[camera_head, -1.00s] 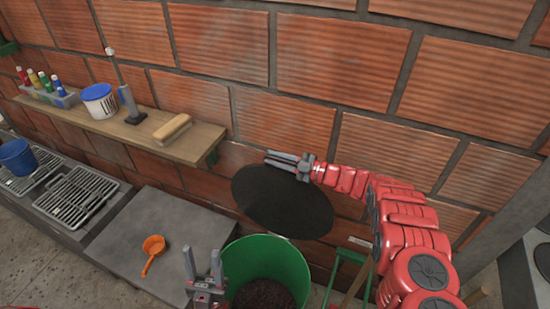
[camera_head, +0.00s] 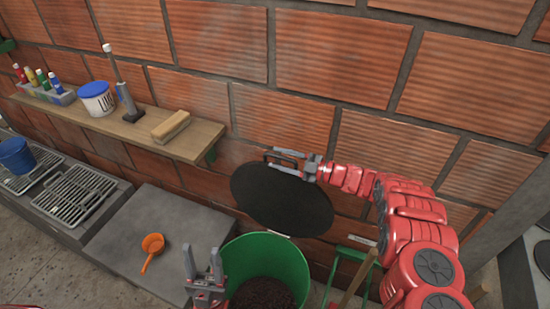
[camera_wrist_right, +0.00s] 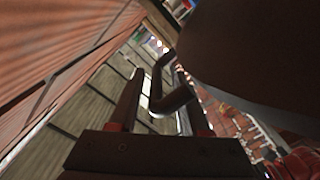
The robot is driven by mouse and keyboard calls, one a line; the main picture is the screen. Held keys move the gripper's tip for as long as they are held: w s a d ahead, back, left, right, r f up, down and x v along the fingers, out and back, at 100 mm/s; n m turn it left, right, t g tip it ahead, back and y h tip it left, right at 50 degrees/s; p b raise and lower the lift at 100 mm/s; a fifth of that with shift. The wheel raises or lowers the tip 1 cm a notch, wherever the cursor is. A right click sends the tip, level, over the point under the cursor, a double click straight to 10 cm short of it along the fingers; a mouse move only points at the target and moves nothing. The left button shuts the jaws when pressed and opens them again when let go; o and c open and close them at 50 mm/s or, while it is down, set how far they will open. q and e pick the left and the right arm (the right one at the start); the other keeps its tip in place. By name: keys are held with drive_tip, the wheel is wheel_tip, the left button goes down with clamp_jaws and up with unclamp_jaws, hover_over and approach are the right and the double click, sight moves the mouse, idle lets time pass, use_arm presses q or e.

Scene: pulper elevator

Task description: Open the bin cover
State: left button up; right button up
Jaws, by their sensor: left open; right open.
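The bin cover is a black round disc (camera_head: 282,202) tilted up on edge behind the green bin (camera_head: 284,250), against or close to the brick wall. The bin's mouth is uncovered and dark brown material (camera_head: 263,294) shows inside. My right gripper (camera_head: 288,162) is open at the cover's upper edge, its fingers on either side of the cover's handle. The right wrist view shows the bent dark handle (camera_wrist_right: 166,88) between the spread fingers, beside the dark cover (camera_wrist_right: 255,50). My left gripper (camera_head: 202,260) is open and empty, pointing up at the bin's left rim.
A wooden shelf (camera_head: 185,145) on the wall holds bottles, a white tub (camera_head: 96,100) and a brush (camera_head: 170,125). A grey counter (camera_head: 185,215) with an orange scoop (camera_head: 152,247) lies left of the bin. A green stand (camera_head: 348,270) is at its right.

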drive_tip(key=b+v, duration=0.3)
drive_tip(key=v, duration=1.2)
drive_tip(key=shift+d+b, duration=0.25)
drive_tip(key=shift+b, duration=0.1)
